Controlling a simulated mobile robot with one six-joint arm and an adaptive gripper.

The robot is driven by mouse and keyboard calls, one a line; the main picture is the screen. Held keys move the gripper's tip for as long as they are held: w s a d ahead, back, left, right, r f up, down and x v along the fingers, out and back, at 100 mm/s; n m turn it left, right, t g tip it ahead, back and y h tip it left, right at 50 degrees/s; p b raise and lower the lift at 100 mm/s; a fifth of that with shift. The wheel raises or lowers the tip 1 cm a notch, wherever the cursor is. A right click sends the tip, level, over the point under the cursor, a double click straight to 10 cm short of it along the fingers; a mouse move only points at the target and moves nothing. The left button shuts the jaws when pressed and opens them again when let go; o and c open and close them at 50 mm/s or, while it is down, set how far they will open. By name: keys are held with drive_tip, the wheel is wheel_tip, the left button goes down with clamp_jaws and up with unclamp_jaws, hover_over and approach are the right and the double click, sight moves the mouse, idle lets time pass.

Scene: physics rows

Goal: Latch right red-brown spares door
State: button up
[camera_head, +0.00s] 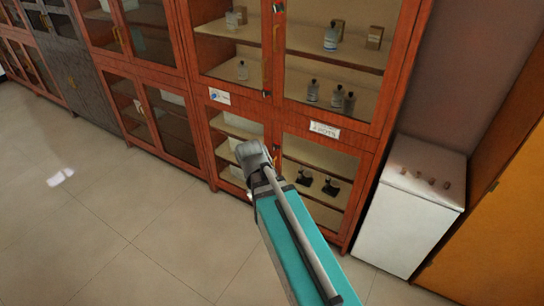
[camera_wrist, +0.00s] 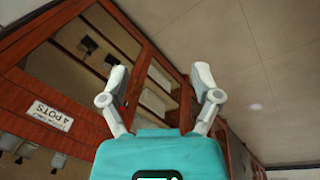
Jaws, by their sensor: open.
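The red-brown cabinet (camera_head: 205,129) has glass-fronted upper and lower doors. Its upper right door (camera_head: 337,108) and lower right door (camera_head: 330,212) show in the head view. No readable label says spares, so I cannot tell which door is named, nor whether it is fully closed. My arm (camera_head: 285,235) hides part of the lower doors.
Bottles and boxes stand on the upper shelves, and dark items (camera_head: 330,188) on a lower shelf. A white unit (camera_head: 409,205) stands right of the cabinet, with an orange-brown panel (camera_head: 500,230) beyond. A dark grey cabinet (camera_head: 80,82) is at left. The tiled floor (camera_head: 90,210) is clear there.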

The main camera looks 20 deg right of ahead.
drive_tip(key=s+a+f+y+b, duration=0.1)
drive_tip(key=s+a+f, duration=0.1)
drive_tip(key=s, duration=0.3)
drive_tip(key=shift+a+f+y, duration=0.25)
drive_tip(key=shift+a+y, duration=0.15)
drive_tip(key=shift+a, duration=0.4)
drive_tip(key=shift+s, duration=0.1)
drive_tip(key=shift+c, duration=0.2)
